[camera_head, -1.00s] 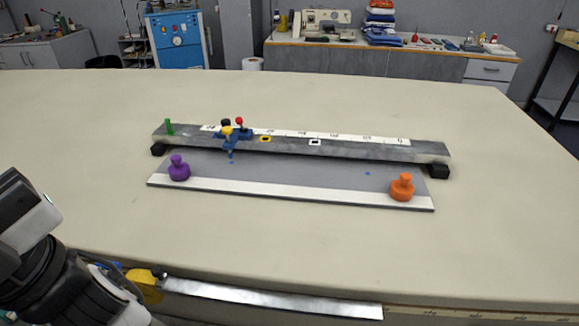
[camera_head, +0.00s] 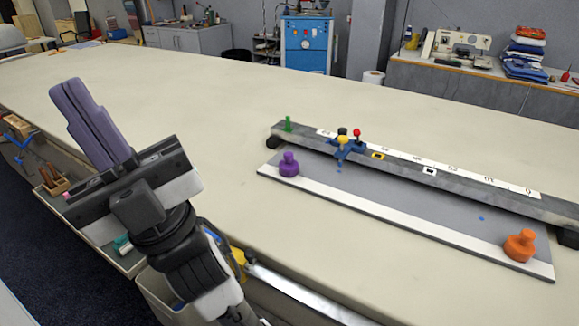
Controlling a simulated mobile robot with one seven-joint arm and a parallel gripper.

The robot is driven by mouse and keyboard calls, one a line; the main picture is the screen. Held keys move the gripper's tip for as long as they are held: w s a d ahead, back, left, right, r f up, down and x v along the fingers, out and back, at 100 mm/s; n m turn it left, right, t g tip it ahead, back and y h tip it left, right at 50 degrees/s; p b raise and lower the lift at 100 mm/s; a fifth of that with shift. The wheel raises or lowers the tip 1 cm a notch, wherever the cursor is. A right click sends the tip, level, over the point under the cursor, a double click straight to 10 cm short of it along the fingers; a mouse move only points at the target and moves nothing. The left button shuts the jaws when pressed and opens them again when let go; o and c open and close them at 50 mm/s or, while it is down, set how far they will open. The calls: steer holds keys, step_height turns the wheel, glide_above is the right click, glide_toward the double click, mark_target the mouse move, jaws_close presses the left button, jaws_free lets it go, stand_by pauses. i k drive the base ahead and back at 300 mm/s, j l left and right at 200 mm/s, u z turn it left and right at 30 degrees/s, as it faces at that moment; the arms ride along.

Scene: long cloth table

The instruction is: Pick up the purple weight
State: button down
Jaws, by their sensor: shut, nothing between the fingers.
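The purple weight (camera_head: 289,165) is a small knobbed weight. It stands upright on the left end of the grey board (camera_head: 380,200) with a white front strip. My gripper (camera_head: 75,88) is to the left of the weight and well apart from it, raised in front of the table's left part. Its purple-grey fingers are together, pointing up and away, with nothing between them.
An orange weight (camera_head: 520,245) stands on the board's right end. Behind the board is a raised grey rail (camera_head: 460,190) with a number strip, a green peg (camera_head: 288,124) and a blue slider (camera_head: 345,150). The cloth table (camera_head: 200,95) is clear between my gripper and the board.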

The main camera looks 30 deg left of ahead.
mark_target(288, 168)
steer(key=j+z, duration=0.1)
steer(key=j, duration=0.35)
steer(key=k+j+z, duration=0.1)
steer(key=j, duration=0.35)
steer(key=j+z, duration=0.1)
steer(key=j, duration=0.35)
steer(key=k+j+z, duration=0.1)
steer(key=j, duration=0.35)
steer(key=i+j, duration=0.2)
steer(key=j+z, duration=0.05)
steer(key=j, duration=0.05)
